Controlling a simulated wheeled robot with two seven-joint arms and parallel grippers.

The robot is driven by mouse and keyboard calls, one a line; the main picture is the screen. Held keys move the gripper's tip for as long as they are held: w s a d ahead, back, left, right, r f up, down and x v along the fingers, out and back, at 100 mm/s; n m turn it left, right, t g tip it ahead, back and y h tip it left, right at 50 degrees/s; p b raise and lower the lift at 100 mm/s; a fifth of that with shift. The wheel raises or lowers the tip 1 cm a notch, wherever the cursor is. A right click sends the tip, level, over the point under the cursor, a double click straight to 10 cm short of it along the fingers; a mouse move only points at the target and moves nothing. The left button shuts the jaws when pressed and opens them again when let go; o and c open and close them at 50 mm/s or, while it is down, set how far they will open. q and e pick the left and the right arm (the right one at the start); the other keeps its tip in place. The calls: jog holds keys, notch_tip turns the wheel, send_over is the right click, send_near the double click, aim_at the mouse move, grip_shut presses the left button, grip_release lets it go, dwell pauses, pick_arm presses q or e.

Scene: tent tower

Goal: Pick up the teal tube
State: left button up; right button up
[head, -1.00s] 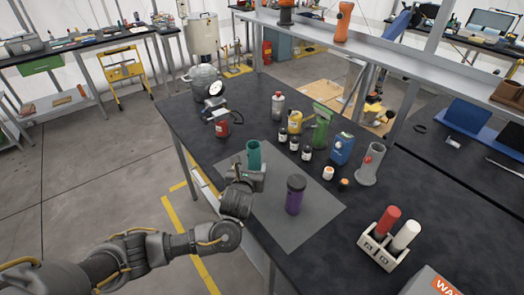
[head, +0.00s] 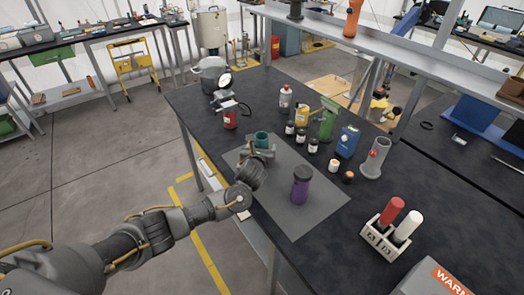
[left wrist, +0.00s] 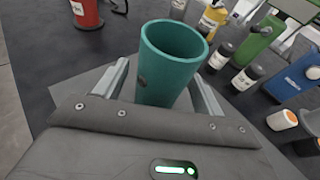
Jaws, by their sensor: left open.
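The teal tube (head: 261,139) stands upright on the grey mat (head: 300,220), near the mat's far left corner. Its open top faces up. In the left wrist view the tube (left wrist: 168,68) stands between the two fingers of my left gripper (left wrist: 165,85), one finger on each side. The jaws are open, and I cannot tell whether either finger touches the tube. In the head view my left gripper (head: 260,153) is low at the tube's near side and hides its lower part. My right gripper does not show.
A purple container (head: 301,184) stands on the mat to the right of my left gripper. A red canister (head: 230,118) is behind the tube. Several small bottles and a green holder (head: 328,122) stand at the back right. A rack (head: 385,238) with red and white tubes is at the right.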

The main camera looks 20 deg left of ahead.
pick_arm(q)
jog(key=shift+x, duration=1)
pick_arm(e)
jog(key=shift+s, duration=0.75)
pick_arm(q)
jog(key=shift+s, duration=0.1)
jog(key=c, duration=1.2)
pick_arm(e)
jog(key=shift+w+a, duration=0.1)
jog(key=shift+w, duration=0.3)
pick_arm(q)
jog(key=shift+r, duration=0.15)
